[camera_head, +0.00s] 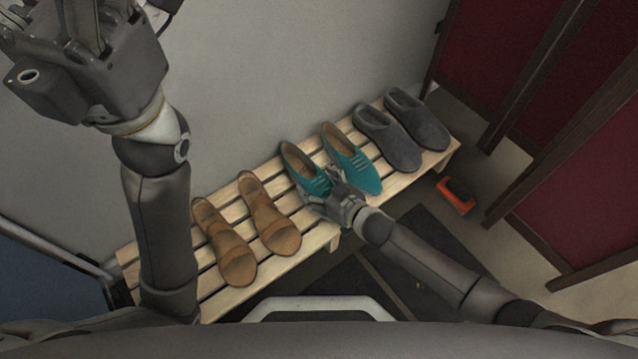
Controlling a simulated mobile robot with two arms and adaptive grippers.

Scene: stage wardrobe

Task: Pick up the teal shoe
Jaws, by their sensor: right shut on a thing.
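The shoe still appears at bench level. My left gripper (115,22) is raised at the top left, far from the shoes, its fingers partly cut off by the frame edge.
Brown sandals (268,213) lie left of the teal shoes and grey slippers (388,138) right of them on the bench. A wall (270,70) stands behind. An orange-and-black object (456,195) lies on the floor near a dark red folding screen (510,60).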

